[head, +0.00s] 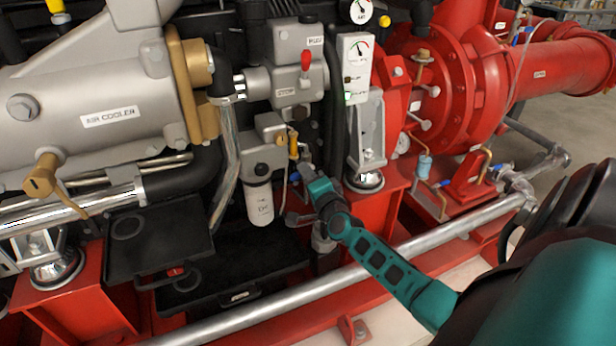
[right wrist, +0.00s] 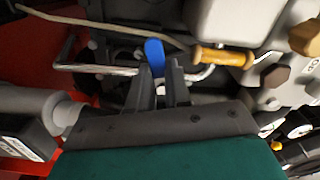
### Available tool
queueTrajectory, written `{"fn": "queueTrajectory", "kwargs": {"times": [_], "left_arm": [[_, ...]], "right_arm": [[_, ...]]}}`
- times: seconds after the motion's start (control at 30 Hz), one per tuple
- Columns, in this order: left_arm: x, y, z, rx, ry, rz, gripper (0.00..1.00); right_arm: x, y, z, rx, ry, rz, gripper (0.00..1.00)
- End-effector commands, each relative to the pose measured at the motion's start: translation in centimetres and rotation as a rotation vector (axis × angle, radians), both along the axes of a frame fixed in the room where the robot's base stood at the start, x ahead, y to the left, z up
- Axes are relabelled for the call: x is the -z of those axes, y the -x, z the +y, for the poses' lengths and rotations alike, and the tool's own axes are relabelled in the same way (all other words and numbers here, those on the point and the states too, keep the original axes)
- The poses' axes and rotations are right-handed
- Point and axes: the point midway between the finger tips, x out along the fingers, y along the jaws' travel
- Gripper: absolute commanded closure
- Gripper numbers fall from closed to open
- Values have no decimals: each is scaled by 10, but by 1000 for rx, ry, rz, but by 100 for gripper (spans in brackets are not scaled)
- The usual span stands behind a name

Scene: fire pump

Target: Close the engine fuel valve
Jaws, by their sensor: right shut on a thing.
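My right gripper (head: 303,172) reaches into the engine side, just below a yellow handle (head: 293,145) and right of a white filter canister (head: 259,203). In the right wrist view my right gripper (right wrist: 161,74) has its two fingers shut on a blue lever (right wrist: 154,54), which looks like the fuel valve's handle. The lever's blue end sticks out past the fingertips. The yellow handle (right wrist: 222,57) lies to the right of the fingers there. The lever's pivot and valve body are hidden by the gripper and pipes. My left gripper is not in view.
A silver rail (head: 320,283) runs low along the front, beneath my right arm. A red pump housing (head: 470,75) stands at the right. A black box (head: 160,240) sits low at the left. Thin pipes (right wrist: 105,70) pass close to the fingers.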

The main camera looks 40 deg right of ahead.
Motion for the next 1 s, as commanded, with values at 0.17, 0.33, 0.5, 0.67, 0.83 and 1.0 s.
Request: {"fn": "queueTrajectory", "kwargs": {"times": [0.17, 0.33, 0.5, 0.67, 0.83, 1.0], "left_arm": [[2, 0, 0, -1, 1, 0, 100], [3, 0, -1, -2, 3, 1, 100], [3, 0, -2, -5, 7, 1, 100], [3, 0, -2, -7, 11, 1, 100], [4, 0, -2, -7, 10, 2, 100], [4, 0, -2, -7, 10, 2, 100]], "right_arm": [[-1, 0, 1, -1, -126, -39, 100], [-3, 0, 1, 0, -211, -65, 100], [-4, 0, 1, 0, -262, -81, 100], [-4, 0, 1, 0, -286, -88, 100], [-4, 0, 1, 0, -293, -91, 100], [-5, 0, 1, -1, -293, -92, 100]]}}
